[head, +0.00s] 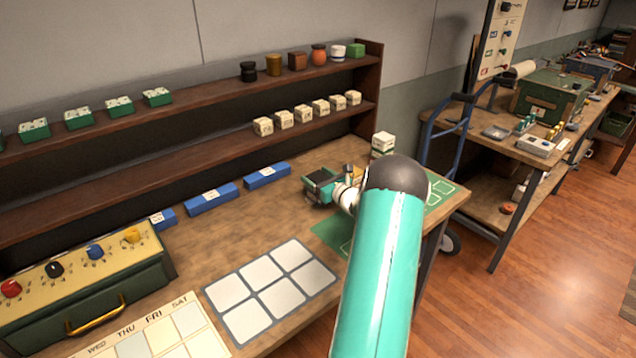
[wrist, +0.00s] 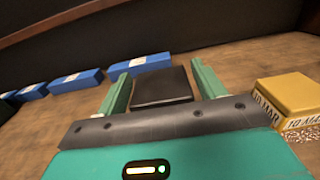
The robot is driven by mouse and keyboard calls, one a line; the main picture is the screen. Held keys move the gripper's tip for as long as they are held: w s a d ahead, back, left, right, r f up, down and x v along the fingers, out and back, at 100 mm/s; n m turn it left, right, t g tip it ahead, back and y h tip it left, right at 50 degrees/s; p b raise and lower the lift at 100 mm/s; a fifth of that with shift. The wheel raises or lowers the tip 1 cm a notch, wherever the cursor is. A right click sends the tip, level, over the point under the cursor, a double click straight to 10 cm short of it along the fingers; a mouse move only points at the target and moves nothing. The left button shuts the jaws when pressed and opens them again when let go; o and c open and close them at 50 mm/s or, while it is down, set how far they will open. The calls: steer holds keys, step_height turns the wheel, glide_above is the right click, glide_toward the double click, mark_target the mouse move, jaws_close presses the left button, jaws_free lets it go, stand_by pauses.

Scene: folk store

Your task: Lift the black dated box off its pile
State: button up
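The black box (wrist: 163,86) lies between the two teal fingers of my gripper (wrist: 162,84) in the wrist view. Its dark top faces the camera; no date is readable on it. The fingers stand apart, one on each side of the box, and I see no clear grip on it. What lies under the box is hidden. In the head view my gripper (head: 320,184) is low over the workbench, and my arm hides much of that area; I cannot make out the black box there.
A yellow box (wrist: 288,97) with printed dates sits close to the right finger. Blue boxes (head: 212,198) line the bench's back. A pale box pile (head: 383,142) stands beyond my arm. A grid mat (head: 235,324) and knobbed console (head: 90,275) are at left front; shelves (head: 190,142) rise behind.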

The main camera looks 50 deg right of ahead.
steer(key=c, duration=0.7)
steer(key=shift+c, duration=0.4)
steer(key=shift+r, duration=0.15)
